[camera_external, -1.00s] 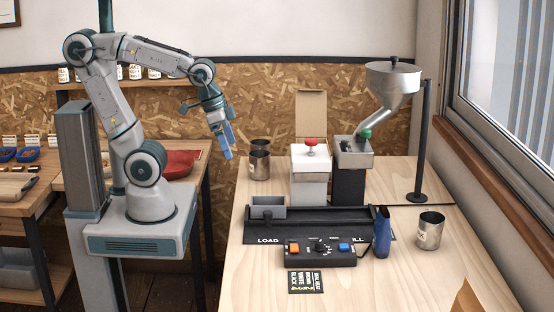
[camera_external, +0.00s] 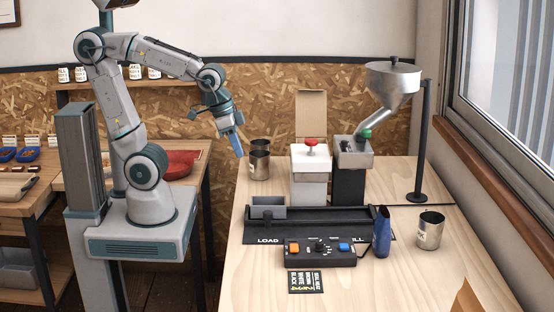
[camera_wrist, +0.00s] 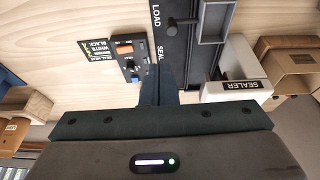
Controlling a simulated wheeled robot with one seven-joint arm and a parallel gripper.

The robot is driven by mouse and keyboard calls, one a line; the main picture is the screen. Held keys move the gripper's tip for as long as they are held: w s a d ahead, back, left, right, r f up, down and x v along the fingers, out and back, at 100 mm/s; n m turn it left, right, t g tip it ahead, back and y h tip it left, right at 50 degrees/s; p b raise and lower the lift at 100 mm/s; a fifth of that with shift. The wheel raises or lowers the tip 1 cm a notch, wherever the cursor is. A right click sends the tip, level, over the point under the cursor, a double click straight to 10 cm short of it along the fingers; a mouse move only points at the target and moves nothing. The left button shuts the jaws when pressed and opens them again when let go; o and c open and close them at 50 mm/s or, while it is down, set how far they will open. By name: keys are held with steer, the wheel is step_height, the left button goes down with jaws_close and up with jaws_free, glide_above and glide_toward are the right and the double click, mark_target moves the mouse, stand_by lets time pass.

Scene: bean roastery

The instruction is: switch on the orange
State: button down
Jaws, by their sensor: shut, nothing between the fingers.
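The orange switch (camera_external: 294,248) is on the left end of a black control box (camera_external: 318,262) at the front of the table. The box also has a dark knob in its middle and a blue switch (camera_external: 344,247) at its right end. In the wrist view the orange switch (camera_wrist: 124,48) shows near the top of the box, past my fingertips. My gripper (camera_external: 239,155) is shut and empty, fingers pointing down, in the air by the table's left edge, behind and left of the box. Whether the switch is on cannot be told.
A black rail marked LOAD (camera_external: 300,226) with a grey tray (camera_external: 268,212) lies behind the box. Metal cans (camera_external: 259,168), a white sealer with a red knob (camera_external: 310,178) and a hopper (camera_external: 393,80) stand farther back. A blue bag (camera_external: 382,236) and a can (camera_external: 430,232) are at right.

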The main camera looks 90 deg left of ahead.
steer(key=w+d+f+b, duration=0.3)
steer(key=w+d+f, duration=0.4)
steer(key=w+d, duration=0.4)
steer(key=shift+w+d+f, duration=0.25)
steer(key=shift+w+f, duration=0.15)
steer(key=shift+w, duration=0.1)
steer(key=p, duration=0.2)
glide_above(295, 248)
steer(key=s, duration=0.1)
steer(key=shift+g, duration=0.3)
step_height(295, 248, down, 12)
steer(key=shift+a+r, duration=0.1)
steer(key=shift+a, duration=0.05)
steer(key=shift+f, duration=0.85)
